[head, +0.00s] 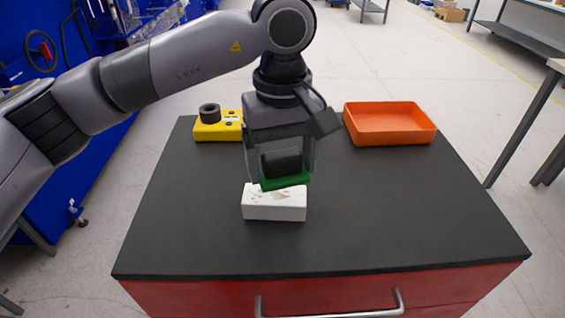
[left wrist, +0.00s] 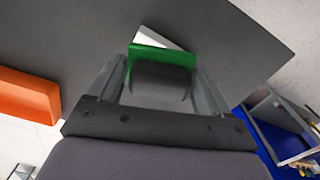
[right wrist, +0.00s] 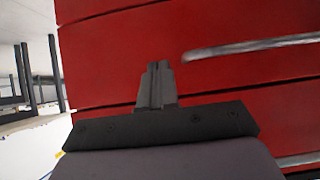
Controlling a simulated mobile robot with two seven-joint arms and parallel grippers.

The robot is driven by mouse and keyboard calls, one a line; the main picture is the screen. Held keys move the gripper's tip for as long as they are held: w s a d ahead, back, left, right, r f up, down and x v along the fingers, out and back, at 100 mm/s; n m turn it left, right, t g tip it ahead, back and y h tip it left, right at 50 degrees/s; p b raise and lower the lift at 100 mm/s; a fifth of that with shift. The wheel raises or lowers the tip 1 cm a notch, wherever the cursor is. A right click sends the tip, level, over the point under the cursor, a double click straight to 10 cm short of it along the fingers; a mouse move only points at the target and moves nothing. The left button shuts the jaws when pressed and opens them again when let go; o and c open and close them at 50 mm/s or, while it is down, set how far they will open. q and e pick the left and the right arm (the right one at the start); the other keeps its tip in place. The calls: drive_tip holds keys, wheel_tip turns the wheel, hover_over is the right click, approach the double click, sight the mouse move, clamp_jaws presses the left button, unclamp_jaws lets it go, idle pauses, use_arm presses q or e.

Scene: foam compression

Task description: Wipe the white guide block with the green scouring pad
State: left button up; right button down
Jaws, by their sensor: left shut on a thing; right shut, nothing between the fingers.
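The white guide block (head: 274,208) lies on the dark table top near the middle, with brownish marks on its upper face. My left gripper (head: 284,172) is above the block, shut on the dark handle of the green scouring pad (head: 286,181). The pad is over the block's top, covering part of it; I cannot tell whether they touch. In the left wrist view the green pad (left wrist: 160,56) and dark handle sit between the fingers, with a white corner of the block (left wrist: 155,38) behind. My right gripper (right wrist: 156,82) is shut and empty, in front of the red drawers.
An orange tray (head: 390,138) stands at the back right of the table top (head: 400,220). A yellow block with a black round part (head: 218,128) stands at the back left. The table's right and front are clear. Red drawers with metal handles (head: 330,306) are below.

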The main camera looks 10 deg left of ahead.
use_arm(q)
drive_tip(key=shift+r, duration=0.2)
use_arm(e)
drive_tip(key=shift+r, duration=0.1)
use_arm(q)
drive_tip(key=shift+r+p, duration=0.8)
drive_tip(key=shift+r, duration=0.7)
use_arm(e)
drive_tip(key=shift+r, duration=0.8)
use_arm(q)
drive_tip(key=shift+f, duration=0.1)
